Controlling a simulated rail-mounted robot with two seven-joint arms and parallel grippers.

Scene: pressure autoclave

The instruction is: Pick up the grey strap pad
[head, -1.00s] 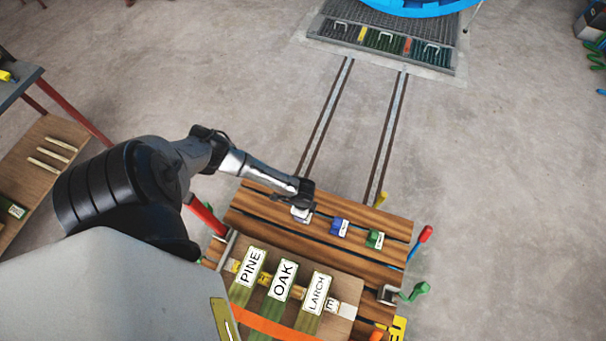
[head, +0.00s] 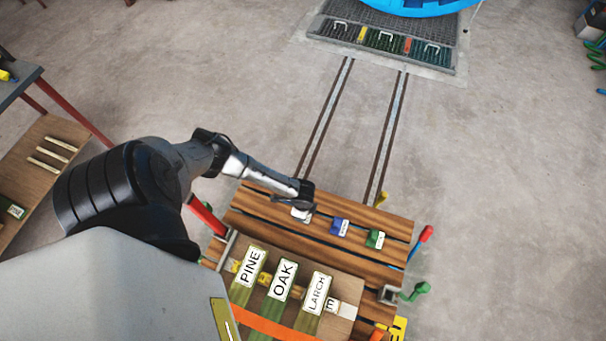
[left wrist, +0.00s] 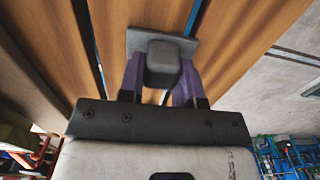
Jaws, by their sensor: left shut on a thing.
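The grey strap pad (left wrist: 163,60) is between the two purple fingers of my left gripper (left wrist: 162,82) in the left wrist view. It has a raised dark grey block on a flatter grey base, with wooden slats behind it. In the head view the pad (head: 300,215) shows as a small pale piece under my left gripper (head: 303,205), at the left end of a row on the slatted wooden cart top (head: 270,228). My left gripper is shut on it. I cannot tell whether the pad touches the slats. My right gripper is not in view.
A blue pad (head: 340,227) and a green pad (head: 375,239) sit to the right on the same slats. Boards labelled PINE (head: 248,270), OAK (head: 281,283) and LARCH (head: 316,297) lie nearer. Red (head: 425,233) and green (head: 416,291) handles stick out at the cart's right side.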

